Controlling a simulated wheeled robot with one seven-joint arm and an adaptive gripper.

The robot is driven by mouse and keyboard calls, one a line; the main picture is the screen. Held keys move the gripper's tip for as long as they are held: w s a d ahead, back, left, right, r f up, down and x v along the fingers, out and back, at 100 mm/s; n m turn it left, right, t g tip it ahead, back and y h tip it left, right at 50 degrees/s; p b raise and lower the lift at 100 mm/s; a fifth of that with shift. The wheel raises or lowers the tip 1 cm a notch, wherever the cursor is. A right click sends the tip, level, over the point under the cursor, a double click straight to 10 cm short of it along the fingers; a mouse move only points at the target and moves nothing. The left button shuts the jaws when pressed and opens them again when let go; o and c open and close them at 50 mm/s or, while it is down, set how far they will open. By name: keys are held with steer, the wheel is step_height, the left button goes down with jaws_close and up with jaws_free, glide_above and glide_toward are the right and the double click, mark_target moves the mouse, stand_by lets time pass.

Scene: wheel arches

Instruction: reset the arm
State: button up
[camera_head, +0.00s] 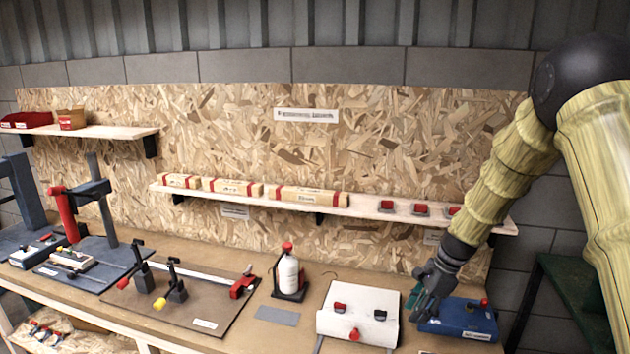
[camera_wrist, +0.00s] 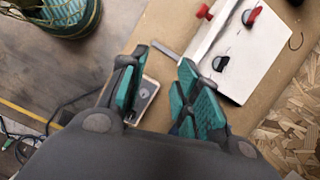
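My arm comes down from the upper right of the head view. My gripper (camera_head: 424,300) hangs over the right part of the workbench (camera_head: 255,335), just left of a blue box (camera_head: 462,318) with a red knob. In the head view it overlaps the box's left edge; I cannot tell whether it touches. In the wrist view the teal-padded fingers of my gripper (camera_wrist: 164,60) stand apart with a clear gap. Nothing is clasped between them.
A white panel box (camera_head: 358,314) with red and black knobs stands left of my gripper. A white bottle with a red cap (camera_head: 288,272) stands farther left, near clamps on a brown board (camera_head: 205,310). A shelf (camera_head: 360,208) with wooden blocks runs behind. A dark green stand (camera_head: 575,290) is at right.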

steer(key=s+f+n+h, duration=0.3)
steer(key=s+f+n, duration=0.4)
steer(key=s+f, duration=1.3)
steer(key=s+a+f+n, duration=0.2)
steer(key=s+f+n, duration=0.15)
steer(key=s, duration=0.55)
steer(key=s+a+f+n, duration=0.1)
steer(key=s+f+n, duration=0.25)
steer(key=s, duration=0.55)
steer(key=s+a+f+n, duration=0.2)
steer(key=s+f+n, duration=0.15)
steer(key=s, duration=0.55)
step_height(320, 180, down, 14)
steer(key=b, duration=1.4)
steer(key=shift+w+h+b, duration=0.3)
steer(key=shift+w+h, duration=0.05)
steer(key=shift+h, duration=0.05)
steer(key=shift+r, duration=0.1)
